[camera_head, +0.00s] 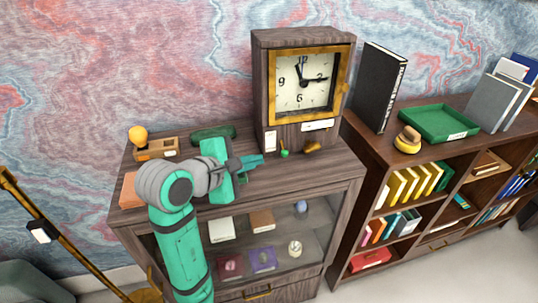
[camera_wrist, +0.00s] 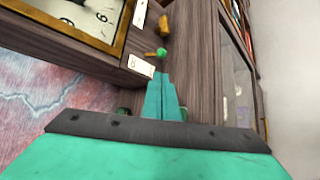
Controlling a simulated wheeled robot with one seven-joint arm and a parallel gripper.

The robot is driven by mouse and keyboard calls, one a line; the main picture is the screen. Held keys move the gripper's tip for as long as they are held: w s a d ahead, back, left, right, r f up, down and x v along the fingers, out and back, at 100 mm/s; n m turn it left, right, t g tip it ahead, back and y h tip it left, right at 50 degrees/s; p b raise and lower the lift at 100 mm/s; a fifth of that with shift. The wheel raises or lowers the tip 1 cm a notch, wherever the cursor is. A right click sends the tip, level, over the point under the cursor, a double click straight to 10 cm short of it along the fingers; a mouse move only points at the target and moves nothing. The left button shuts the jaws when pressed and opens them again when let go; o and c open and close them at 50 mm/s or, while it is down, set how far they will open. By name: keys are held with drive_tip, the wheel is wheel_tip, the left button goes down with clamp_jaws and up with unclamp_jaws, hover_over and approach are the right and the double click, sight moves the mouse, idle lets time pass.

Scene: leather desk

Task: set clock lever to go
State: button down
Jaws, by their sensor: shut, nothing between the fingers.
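The wooden clock (camera_head: 262,90) with a gold-framed dial stands upright on the cabinet. The lever with a green ball knob (camera_head: 284,153) sticks out low on its front; the knob also shows in the wrist view (camera_wrist: 161,53). A white label (camera_head: 270,141) is left of the lever and another (camera_head: 315,125) is up to its right; the lettering is too small to read. My gripper (camera_head: 261,160) is shut and empty, its tips pointing at the knob from the left in the head view. In the wrist view the fingertips (camera_wrist: 161,77) are just short of the knob, seemingly apart from it.
A brass piece (camera_head: 312,147) sits right of the lever. On the cabinet top (camera_head: 325,167) are a wooden box with an orange ball (camera_head: 138,135) and a dark green object (camera_head: 214,132). A bookcase with a green tray (camera_head: 438,121) stands to the right.

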sight(285, 153)
drive_tip(key=x, duration=0.9)
drive_tip(key=shift+w+d+f, duration=0.15)
drive_tip(key=shift+w, duration=0.2)
drive_tip(key=shift+w+d, duration=0.1)
drive_tip(key=shift+d, duration=0.1)
